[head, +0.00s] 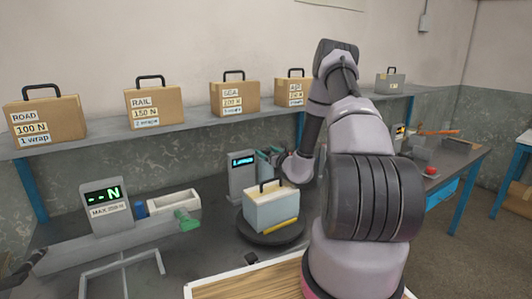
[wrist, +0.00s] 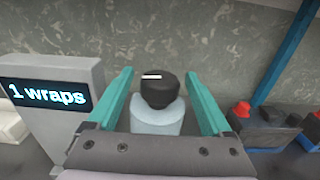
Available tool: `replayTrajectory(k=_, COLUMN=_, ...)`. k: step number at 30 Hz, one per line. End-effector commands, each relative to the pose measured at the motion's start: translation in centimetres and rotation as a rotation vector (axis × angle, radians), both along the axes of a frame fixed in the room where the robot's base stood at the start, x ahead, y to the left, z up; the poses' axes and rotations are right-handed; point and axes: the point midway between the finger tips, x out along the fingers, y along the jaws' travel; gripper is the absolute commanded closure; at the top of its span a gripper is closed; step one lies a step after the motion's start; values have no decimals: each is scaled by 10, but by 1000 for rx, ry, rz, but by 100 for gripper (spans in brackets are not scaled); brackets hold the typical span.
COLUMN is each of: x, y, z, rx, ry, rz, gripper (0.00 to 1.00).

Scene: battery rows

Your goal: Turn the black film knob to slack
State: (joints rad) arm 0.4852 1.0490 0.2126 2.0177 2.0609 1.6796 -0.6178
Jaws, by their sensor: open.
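The black film knob (wrist: 158,92) sits on top of a pale rounded post (wrist: 157,120) in the wrist view. A short white mark shows on the upper left of the knob. My gripper (wrist: 159,75) is open. Its teal fingers stand one on each side of the knob, with a visible gap on both sides. In the head view my gripper (head: 271,158) is beside the wraps display, and the knob cannot be made out there. The display (wrist: 46,95) reads "1 wraps".
A pale case with a black handle (head: 271,208) stands on a dark round turntable (head: 270,236) in front of the display. A grey scale display (head: 106,208) is at left. Labelled cardboard cases line the shelf (head: 195,123) above. A red-topped device (wrist: 243,112) stands right of my gripper.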

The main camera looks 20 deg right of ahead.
Motion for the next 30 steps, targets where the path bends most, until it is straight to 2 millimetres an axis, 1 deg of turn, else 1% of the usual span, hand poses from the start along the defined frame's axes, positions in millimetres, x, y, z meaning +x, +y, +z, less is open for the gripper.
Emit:
replayTrajectory(k=8, x=2, y=0, z=0, rx=0, ry=0, rz=0, gripper=16)
replayTrajectory(k=11, x=2, y=0, z=0, rx=0, ry=0, rz=0, gripper=50)
replayTrajectory(k=12, x=1, y=0, z=0, rx=0, ry=0, rz=0, gripper=66)
replayTrajectory(k=15, x=1, y=0, z=0, rx=0, ry=0, rz=0, gripper=100)
replayTrajectory(k=23, x=1, y=0, z=0, rx=-2, ry=1, rz=25, gripper=100)
replayTrajectory(k=30, x=1, y=-2, z=-1, rx=-3, ry=2, rz=138, gripper=100)
